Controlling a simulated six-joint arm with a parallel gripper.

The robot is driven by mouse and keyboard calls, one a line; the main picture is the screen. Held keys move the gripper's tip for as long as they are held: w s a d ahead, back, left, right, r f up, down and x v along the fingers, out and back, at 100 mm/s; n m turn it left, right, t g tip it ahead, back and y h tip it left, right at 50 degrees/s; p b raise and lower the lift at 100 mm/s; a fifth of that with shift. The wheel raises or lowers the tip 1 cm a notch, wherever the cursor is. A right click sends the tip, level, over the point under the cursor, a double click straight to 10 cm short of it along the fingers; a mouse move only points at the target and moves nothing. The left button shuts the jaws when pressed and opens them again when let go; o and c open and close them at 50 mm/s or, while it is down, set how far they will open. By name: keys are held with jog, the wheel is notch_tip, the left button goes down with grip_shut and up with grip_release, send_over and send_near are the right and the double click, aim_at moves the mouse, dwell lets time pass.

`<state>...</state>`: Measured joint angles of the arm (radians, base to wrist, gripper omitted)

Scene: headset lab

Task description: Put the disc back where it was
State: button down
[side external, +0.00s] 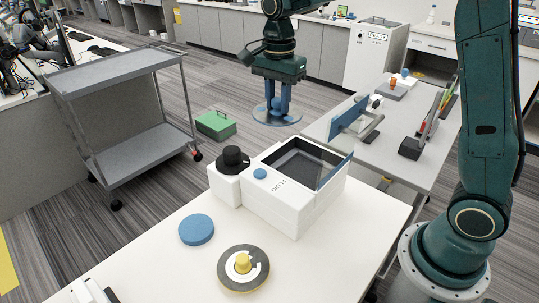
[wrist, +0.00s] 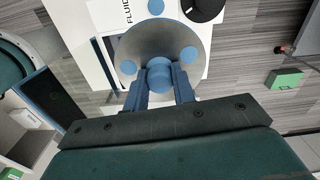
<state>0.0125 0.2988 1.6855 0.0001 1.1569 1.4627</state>
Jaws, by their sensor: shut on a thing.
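My gripper (side external: 277,103) is shut on the blue central knob of a round, see-through disc (side external: 263,114) and holds it in the air behind the white FLUID machine. In the wrist view my blue fingers (wrist: 160,80) pinch the knob, and the disc (wrist: 152,38) looks grey with blue round spots. A plain blue round piece (side external: 196,229) lies on the white table. To its right lies a dark grey and white disc with a yellow knob (side external: 243,267). The FLUID machine (side external: 275,208) has an open-topped dark bay (side external: 300,165) with a raised blue-edged lid.
A black knob (side external: 232,157) tops a white block left of the machine. A second table (side external: 395,140) behind right bears a blue panel, a rack and small items. A grey cart (side external: 125,110) and green box (side external: 215,124) stand on the floor. The white table (side external: 330,262) is clear at front right.

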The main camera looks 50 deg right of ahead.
jog(key=w+a+f+n, duration=0.2)
jog(key=w+a, duration=0.3)
jog(key=a, duration=0.6)
jog(key=n, duration=0.1)
send_over(196, 227)
notch_tip(196, 227, down, 2)
notch_tip(196, 227, down, 16)
jog(key=shift+r, duration=0.15)
jog(key=shift+n, duration=0.3)
jog(key=shift+f, duration=2.15)
jog(key=shift+f, duration=0.15)
jog(key=c, duration=1.2)
grip_release()
jog(key=shift+o, duration=0.2)
